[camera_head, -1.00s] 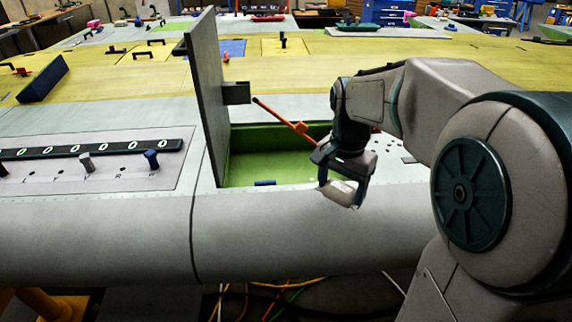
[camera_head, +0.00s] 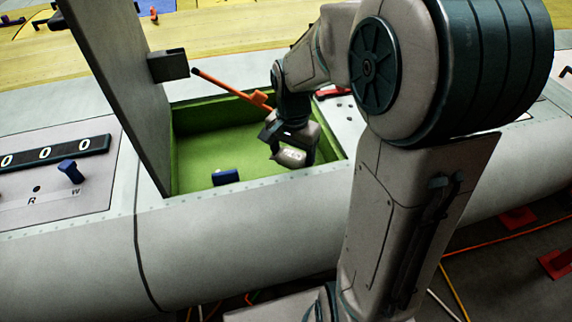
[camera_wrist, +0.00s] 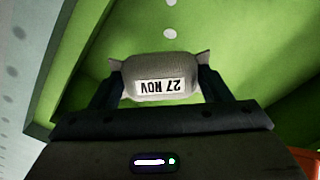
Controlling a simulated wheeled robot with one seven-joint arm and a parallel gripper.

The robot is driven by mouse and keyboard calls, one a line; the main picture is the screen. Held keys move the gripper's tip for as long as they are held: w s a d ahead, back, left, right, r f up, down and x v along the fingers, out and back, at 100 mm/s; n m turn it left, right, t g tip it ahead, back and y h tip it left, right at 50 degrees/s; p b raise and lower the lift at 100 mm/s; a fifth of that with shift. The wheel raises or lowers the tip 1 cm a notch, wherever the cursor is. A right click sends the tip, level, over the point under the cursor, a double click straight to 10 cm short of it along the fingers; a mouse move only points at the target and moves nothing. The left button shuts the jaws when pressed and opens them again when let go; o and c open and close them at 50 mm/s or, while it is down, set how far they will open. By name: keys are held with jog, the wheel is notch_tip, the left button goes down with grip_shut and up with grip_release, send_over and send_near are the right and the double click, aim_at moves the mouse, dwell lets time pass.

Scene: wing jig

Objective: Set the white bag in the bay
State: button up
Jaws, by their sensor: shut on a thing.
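The white bag (camera_wrist: 160,70) is a small pale pouch with a label reading "27 NOV", upside down in the wrist view. My gripper (camera_head: 291,152) is shut on it, with one finger on each side. In the head view the bag (camera_head: 290,158) hangs tilted at the right part of the bay. The bay (camera_head: 200,155) is a green-lined rectangular recess in the grey wing. The green floor also shows behind the bag in the wrist view (camera_wrist: 225,25). I cannot tell whether the bag touches the floor.
A grey lid panel (camera_head: 120,80) stands raised at the bay's left side. An orange rod (camera_head: 225,87) slopes from its bracket across the bay. A dark blue block (camera_head: 226,177) lies inside near the front wall. The bay's left floor is mostly clear.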

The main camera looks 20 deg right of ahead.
aim_at(292, 168)
jog(key=shift+f, duration=2.1)
jog(key=shift+f, duration=0.1)
jog(key=o, duration=1)
notch_tip(292, 168, up, 12)
jog(key=shift+r, duration=0.15)
